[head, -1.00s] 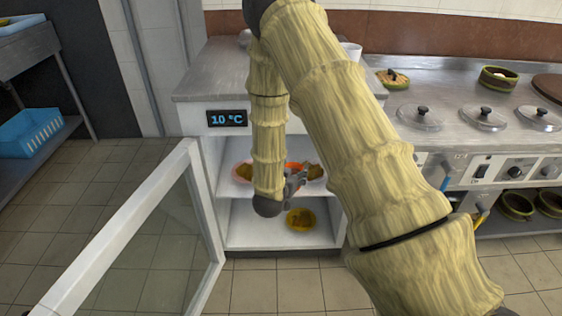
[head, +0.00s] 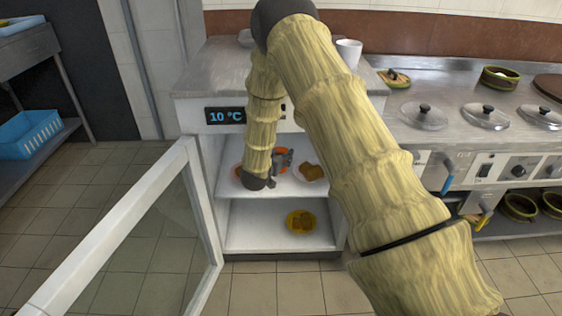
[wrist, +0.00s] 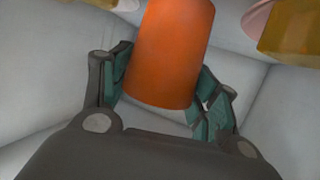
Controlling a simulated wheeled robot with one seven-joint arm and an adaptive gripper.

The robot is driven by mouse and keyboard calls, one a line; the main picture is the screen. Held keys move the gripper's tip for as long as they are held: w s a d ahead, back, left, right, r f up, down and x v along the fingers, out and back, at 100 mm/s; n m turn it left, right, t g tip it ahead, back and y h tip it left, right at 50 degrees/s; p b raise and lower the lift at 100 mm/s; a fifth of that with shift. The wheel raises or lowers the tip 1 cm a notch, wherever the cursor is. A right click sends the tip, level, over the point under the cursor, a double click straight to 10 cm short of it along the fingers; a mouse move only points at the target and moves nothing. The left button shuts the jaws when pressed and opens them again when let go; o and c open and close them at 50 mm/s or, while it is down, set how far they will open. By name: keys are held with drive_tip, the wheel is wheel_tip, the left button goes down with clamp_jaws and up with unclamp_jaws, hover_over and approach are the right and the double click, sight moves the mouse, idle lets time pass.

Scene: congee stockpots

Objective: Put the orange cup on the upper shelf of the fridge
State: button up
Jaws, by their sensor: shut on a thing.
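The orange cup (wrist: 168,50) is between the fingers of my gripper (wrist: 165,88) in the wrist view, and my gripper is shut on it. In the head view a small part of the cup (head: 284,150) shows by my gripper (head: 282,162), inside the upper compartment of the open fridge. My arm hides much of this. I cannot tell whether the cup touches the upper shelf (head: 290,192).
The fridge door (head: 130,235) stands open at the left. On the upper shelf, a dish of food (head: 310,172) is right of my gripper, and another dish (head: 237,171) is at the left. A yellow bowl (head: 300,222) is on the lower shelf.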

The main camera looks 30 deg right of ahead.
wheel_tip(320, 180, down, 3)
drive_tip(key=shift+r, duration=0.3)
drive_tip(key=o, duration=1.2)
drive_tip(key=shift+o, duration=0.2)
